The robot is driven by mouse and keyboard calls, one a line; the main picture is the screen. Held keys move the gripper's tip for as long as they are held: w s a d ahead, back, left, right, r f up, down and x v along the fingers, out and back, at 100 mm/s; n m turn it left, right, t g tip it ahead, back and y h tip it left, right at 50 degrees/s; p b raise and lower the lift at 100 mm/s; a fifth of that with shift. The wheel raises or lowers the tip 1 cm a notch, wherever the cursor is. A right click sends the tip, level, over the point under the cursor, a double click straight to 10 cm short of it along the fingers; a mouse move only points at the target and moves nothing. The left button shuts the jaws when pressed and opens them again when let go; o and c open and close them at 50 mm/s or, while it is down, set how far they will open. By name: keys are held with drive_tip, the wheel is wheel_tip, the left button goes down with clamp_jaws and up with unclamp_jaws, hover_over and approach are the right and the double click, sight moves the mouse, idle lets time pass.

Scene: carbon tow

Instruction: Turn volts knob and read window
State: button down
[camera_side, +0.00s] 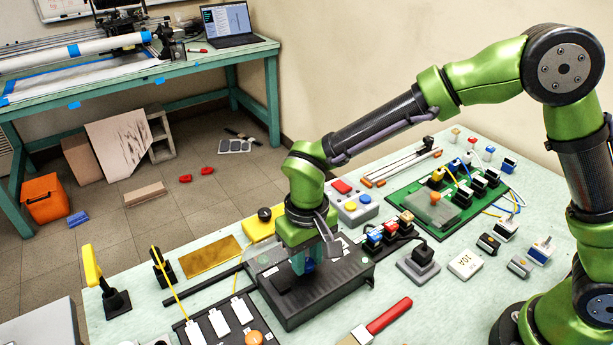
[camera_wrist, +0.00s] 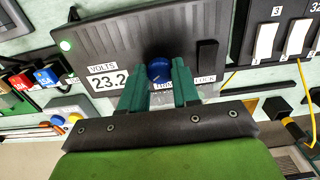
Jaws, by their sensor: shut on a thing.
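The black power box (camera_side: 345,272) sits on the pale bench under my gripper (camera_side: 307,262). In the wrist view, its dark panel (camera_wrist: 120,45) fills the upper middle. My green fingers (camera_wrist: 158,78) are closed on either side of the round blue knob (camera_wrist: 159,69), gripping it. The white window (camera_wrist: 107,81) under the VOLTS label reads 23.2; the finger beside it may cover its right end. A small label below the knob is partly hidden by the fingers. In the side view the knob shows only as a bit of blue between the fingers.
A LOCK label and black slider (camera_wrist: 207,54) sit beside the knob. A green light (camera_wrist: 65,45) glows on the panel. White switches (camera_side: 219,322), coloured connectors (camera_side: 375,238) and a grey button box (camera_side: 352,207) crowd the box. A red-handled tool (camera_side: 389,316) lies in front.

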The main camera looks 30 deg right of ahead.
sight(307, 262)
drive_tip(key=n, duration=0.6)
idle(0.5)
drive_tip(key=c, duration=0.8)
unclamp_jaws()
drive_tip(key=shift+r, duration=0.1)
wheel_tip(307, 262, up, 17)
drive_tip(key=shift+f, duration=0.15)
